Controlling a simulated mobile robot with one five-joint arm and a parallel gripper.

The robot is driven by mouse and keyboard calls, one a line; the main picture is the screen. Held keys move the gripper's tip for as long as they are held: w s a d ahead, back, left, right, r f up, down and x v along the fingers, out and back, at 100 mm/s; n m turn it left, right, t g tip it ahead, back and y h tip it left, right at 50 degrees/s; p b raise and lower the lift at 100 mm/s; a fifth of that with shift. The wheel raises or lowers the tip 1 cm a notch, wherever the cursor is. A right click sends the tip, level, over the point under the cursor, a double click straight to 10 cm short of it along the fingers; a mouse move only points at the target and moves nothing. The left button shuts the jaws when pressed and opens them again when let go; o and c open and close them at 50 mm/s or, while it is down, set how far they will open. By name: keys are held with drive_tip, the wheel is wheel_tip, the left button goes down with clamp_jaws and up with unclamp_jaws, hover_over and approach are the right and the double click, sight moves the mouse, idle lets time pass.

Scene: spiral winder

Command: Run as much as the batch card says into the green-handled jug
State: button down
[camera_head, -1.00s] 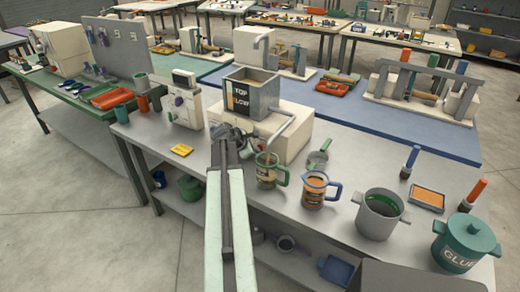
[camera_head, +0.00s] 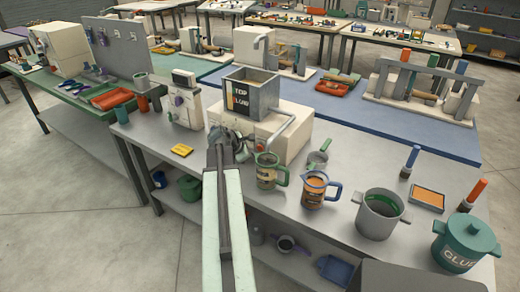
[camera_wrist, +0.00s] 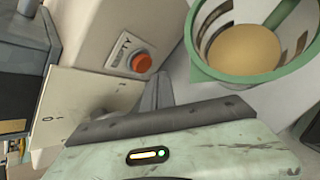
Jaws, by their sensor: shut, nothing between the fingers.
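The green-handled jug (camera_head: 267,173) stands on the grey bench at the front of a cream machine (camera_head: 285,142) with a grey open-topped tank (camera_head: 262,88). In the wrist view the jug (camera_wrist: 278,75) is at the upper right, with a green rim and tan contents inside; its fill marks are not readable. My gripper (camera_head: 229,140) is shut and empty, close to the machine's front, left of the jug. The wrist view shows its fingers (camera_wrist: 157,90) below an orange-red button (camera_wrist: 142,62) on the machine. A small yellow card (camera_head: 181,150) lies left of my arm; its text is unreadable.
A blue-handled jug (camera_head: 314,190) with orange contents stands right of the green one. A large grey pot (camera_head: 379,215) and a teal glue pot (camera_head: 463,242) stand farther right. The bench's front left is clear.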

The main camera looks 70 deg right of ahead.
drive_tip(key=shift+w+a, duration=0.3)
drive_tip(key=shift+a, duration=0.75)
drive_tip(key=shift+w+a, duration=0.25)
drive_tip(key=shift+a, duration=0.8)
